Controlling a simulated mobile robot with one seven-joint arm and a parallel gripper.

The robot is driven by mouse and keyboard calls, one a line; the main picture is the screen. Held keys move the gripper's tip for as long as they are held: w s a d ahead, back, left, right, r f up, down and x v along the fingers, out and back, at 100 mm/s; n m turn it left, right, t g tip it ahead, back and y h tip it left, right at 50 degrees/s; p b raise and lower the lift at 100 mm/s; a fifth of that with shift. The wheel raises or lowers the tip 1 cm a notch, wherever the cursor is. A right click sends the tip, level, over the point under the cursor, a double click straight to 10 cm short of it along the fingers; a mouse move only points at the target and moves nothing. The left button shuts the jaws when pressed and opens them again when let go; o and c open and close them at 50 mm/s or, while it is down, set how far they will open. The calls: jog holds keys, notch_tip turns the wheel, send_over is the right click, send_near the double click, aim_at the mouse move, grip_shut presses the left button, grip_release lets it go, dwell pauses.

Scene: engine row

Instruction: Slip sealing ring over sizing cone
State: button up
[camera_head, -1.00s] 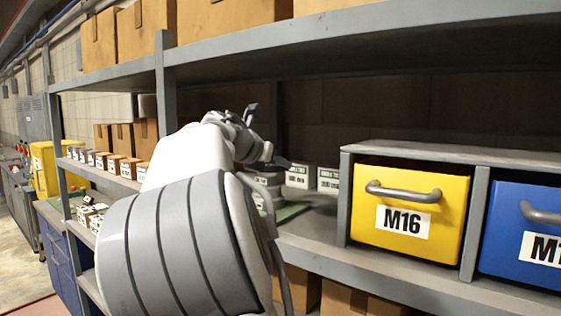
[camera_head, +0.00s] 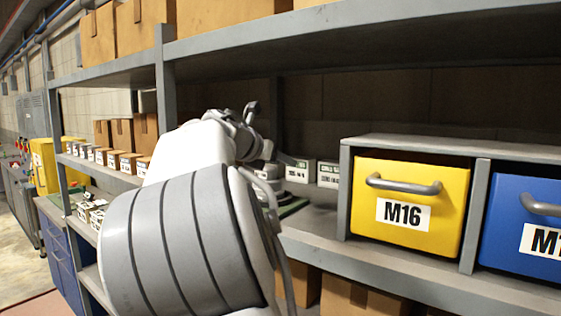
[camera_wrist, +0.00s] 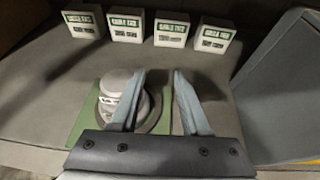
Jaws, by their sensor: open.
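In the wrist view a pale grey, rounded, stepped piece (camera_wrist: 112,88), which looks like the sizing cone, stands on a green mat (camera_wrist: 84,122). A dark grey curved band (camera_wrist: 155,112), possibly the sealing ring, shows beside and behind my left-hand finger. I cannot tell whether it circles the cone or belongs to its base. My gripper (camera_wrist: 160,76) is open, its two fingers apart over the mat, with nothing clearly held between them. The left-hand finger covers part of the cone and band. In the head view my arm hides most of this spot.
Several small labelled boxes (camera_wrist: 126,28) stand in a row behind the mat. A yellow M16 drawer (camera_head: 408,208) and a blue drawer (camera_head: 525,235) sit to the right on the same shelf (camera_head: 335,240). An upper shelf (camera_head: 330,45) runs above my arm.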

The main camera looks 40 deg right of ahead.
jog(key=b+v, duration=0.3)
jog(key=v, duration=1.4)
jog(key=shift+s+a+r, duration=0.1)
jog(key=shift+s+a, duration=0.05)
jog(key=s+f+m+y, duration=0.3)
jog(key=f, duration=0.4)
jog(key=s+f+m+y, duration=0.2)
jog(key=f+m+y, duration=0.1)
jog(key=f, duration=0.4)
jog(key=s+a+f+m+y, duration=0.3)
jog(key=s+a+f+m, duration=0.4)
jog(key=s+f+m, duration=0.1)
jog(key=s+a+f+m+y, duration=0.3)
jog(key=s+a+f+m, duration=0.4)
jog(key=s+f, duration=0.3)
jog(key=shift+f+m+t+y+b, duration=0.35)
jog(key=shift+f+m, duration=0.2)
jog(key=shift+m, duration=0.15)
